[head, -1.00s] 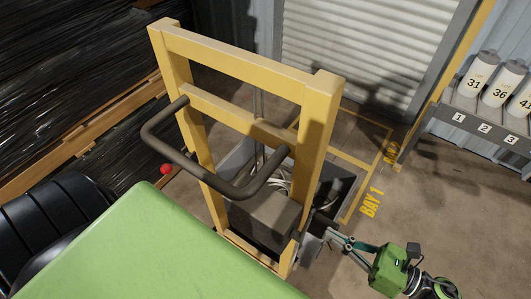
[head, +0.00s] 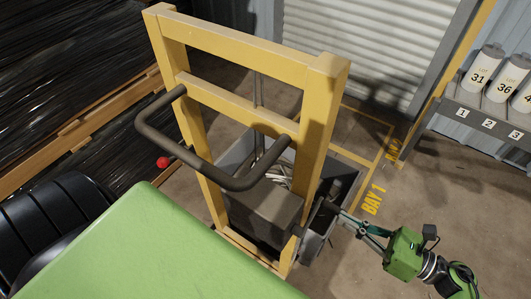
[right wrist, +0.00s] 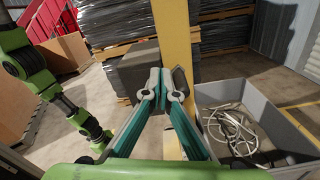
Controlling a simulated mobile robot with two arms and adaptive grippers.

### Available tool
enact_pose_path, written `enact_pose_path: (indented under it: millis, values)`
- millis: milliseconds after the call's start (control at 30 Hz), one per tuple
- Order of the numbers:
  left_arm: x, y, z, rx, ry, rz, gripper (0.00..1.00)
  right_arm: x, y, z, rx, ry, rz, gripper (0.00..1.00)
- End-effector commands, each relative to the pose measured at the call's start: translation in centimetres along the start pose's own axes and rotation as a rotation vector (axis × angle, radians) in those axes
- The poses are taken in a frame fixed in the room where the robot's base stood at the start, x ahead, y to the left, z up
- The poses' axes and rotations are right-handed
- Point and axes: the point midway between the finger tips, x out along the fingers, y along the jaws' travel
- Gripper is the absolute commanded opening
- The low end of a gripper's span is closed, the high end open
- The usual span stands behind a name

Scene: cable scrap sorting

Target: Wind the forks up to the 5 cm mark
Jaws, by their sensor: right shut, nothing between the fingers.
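The yellow mast (head: 312,150) of a hand stacker stands in front of me, with a dark grey winch box (head: 262,212) low between its posts. A dark crank part (head: 331,192) sticks out at the right post. My right gripper (head: 328,207) is shut beside that post, at the crank. In the right wrist view the closed fingertips (right wrist: 160,94) are in front of the yellow post, and a dark grip (right wrist: 181,79) shows just behind the right finger. Nothing shows between the fingers. The forks and the 5 cm mark are not visible.
A grey crate (right wrist: 236,88) holding pale cable scrap (right wrist: 232,130) stands beyond the mast. A dark tubular handle (head: 222,182) juts towards me. A red knob (head: 163,162) is at left. Shelved bottles (head: 480,67) stand at right. The floor by Bay 1 is clear.

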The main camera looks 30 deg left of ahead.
Motion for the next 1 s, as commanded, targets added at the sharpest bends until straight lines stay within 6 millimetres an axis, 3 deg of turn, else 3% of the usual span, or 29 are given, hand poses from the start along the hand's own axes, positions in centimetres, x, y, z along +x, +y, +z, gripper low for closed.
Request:
enact_pose_path:
  millis: [500, 1000]
  values:
    - [2.8, 0.0, 0.2, 0.0, 0.0, 0.0, 0.4, -6.3, -0.1, -0.3, 0.001, 0.001, 0.0, 0.0]
    - [2.9, 0.0, 0.2, 0.0, 0.0, 0.0, 0.4, -7.1, 0.0, -0.1, 0.001, 0.0, 0.001, 0.0]
